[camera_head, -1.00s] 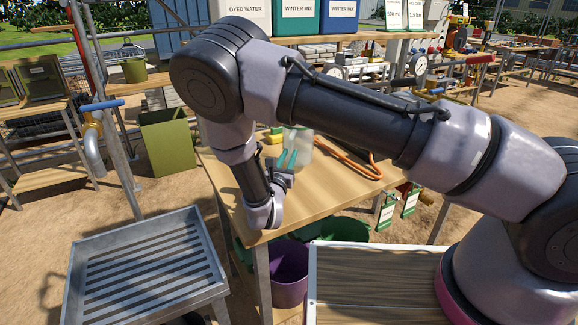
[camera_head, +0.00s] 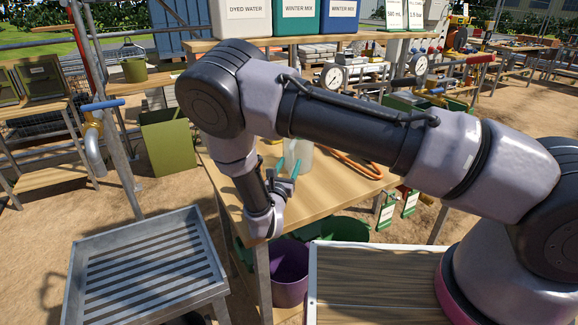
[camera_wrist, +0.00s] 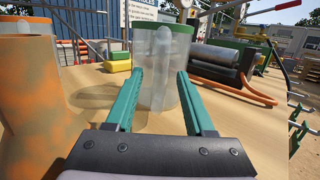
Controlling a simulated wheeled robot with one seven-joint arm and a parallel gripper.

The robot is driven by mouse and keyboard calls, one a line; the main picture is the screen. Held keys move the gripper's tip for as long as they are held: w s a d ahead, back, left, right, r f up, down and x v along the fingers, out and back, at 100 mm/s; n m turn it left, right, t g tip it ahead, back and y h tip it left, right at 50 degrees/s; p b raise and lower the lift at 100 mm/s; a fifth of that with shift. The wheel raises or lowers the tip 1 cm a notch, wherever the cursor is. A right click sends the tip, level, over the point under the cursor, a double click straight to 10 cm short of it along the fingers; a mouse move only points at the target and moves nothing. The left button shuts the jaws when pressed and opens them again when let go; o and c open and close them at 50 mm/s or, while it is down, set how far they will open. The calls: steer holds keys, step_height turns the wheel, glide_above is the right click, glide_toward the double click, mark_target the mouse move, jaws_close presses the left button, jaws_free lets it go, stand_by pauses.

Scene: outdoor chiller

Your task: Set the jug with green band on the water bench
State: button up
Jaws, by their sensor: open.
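The clear jug with a green band (camera_wrist: 164,75) stands upright on the wooden table (camera_head: 325,198). The band runs around its upper part. In the head view the jug (camera_head: 304,158) shows just beyond my gripper, partly hidden by it. My gripper (camera_head: 287,163) is open and low over the table. In the wrist view its teal fingers (camera_wrist: 160,75) show at the jug's left and right sides, overlapping its edges; I cannot tell whether they touch it. No label marks a water bench in view.
A rusty orange cylinder (camera_wrist: 30,90) stands close left in the wrist view. A yellow and green sponge (camera_wrist: 118,60) lies behind it. An orange hose (camera_head: 350,166) lies to the right. A slatted metal tray stand (camera_head: 72,285) is at front left, with its top clear.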

steer(key=v, duration=1.2)
steer(key=shift+r, duration=0.15)
steer(key=w+d+r+m+g+h, duration=0.2)
steer(key=d+r+m+g+h, duration=0.2)
steer(key=d+r+m+g, duration=0.55)
steer(key=w+d+r+m+g+h, duration=0.1)
steer(key=d+r+m+g+h, duration=0.2)
steer(key=d+r+m+g, duration=0.6)
steer(key=s+d+r+m+t+y, duration=0.3)
steer(key=s+d+r+m+y, duration=0.3)
steer(key=r+m, duration=0.4)
steer(key=s+d+r+m+t+y, duration=0.3)
steer(key=s+d+r+m+y, duration=0.3)
steer(key=d+r+m, duration=0.3)
step_height(320, 180, up, 3)
steer(key=shift+s+r+m, duration=0.2)
steer(key=shift+s+m, duration=0.15)
steer(key=shift+s, duration=0.3)
steer(key=shift+y, duration=0.3)
